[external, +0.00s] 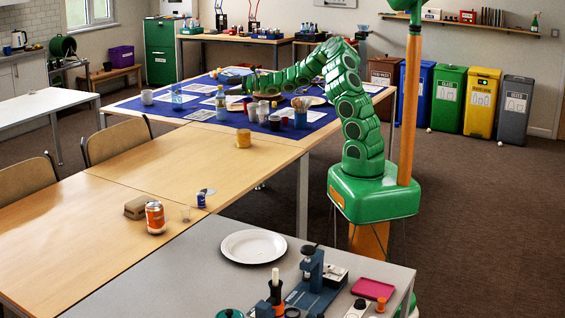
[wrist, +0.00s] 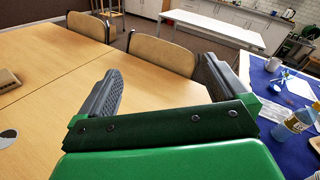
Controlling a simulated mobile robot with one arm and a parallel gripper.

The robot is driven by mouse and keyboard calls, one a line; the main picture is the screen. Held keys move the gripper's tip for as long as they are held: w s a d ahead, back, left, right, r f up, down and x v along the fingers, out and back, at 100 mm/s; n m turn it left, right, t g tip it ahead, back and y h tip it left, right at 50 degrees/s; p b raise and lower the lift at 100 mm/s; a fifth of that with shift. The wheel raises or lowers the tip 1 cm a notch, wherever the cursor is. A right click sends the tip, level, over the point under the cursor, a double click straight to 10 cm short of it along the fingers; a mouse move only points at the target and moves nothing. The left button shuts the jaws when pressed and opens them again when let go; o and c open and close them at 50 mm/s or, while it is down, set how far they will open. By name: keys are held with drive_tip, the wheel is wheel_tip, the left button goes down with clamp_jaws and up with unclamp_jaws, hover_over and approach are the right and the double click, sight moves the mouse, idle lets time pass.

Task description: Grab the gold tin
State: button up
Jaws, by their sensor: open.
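My gripper (wrist: 160,74) is open in the wrist view. Its two dark ribbed fingers are spread, with only bare table and a chair beyond between them. In the external view my arm reaches left over the blue cloth, its end partly lost among the objects there. The gripper is apart from the tin.
The blue cloth (external: 128,103) holds cups, papers and a bottle (external: 220,104), which also shows at right in the wrist view (wrist: 297,122). Chairs (wrist: 160,52) line the table's left side. The middle wood is clear.

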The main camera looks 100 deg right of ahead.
drive_tip(key=s+d+m+g+h, duration=0.2)
drive_tip(key=s+d+m+h, duration=0.4)
drive_tip(key=s, duration=0.6)
drive_tip(key=y, duration=0.1)
approach(241, 131)
drive_tip(key=shift+w+d+f+m, duration=0.2)
drive_tip(key=shift+w+d, duration=0.25)
drive_tip(key=shift+d, duration=0.05)
drive_tip(key=shift+w+d+f+m, duration=0.2)
drive_tip(key=shift+w+d, duration=0.2)
drive_tip(key=shift+d, duration=0.05)
drive_tip(key=shift+w+f, duration=0.15)
drive_tip(key=shift+f, duration=0.1)
drive_tip(key=shift+x, duration=3.85)
drive_tip(key=shift+r, duration=0.15)
drive_tip(key=c, duration=0.9)
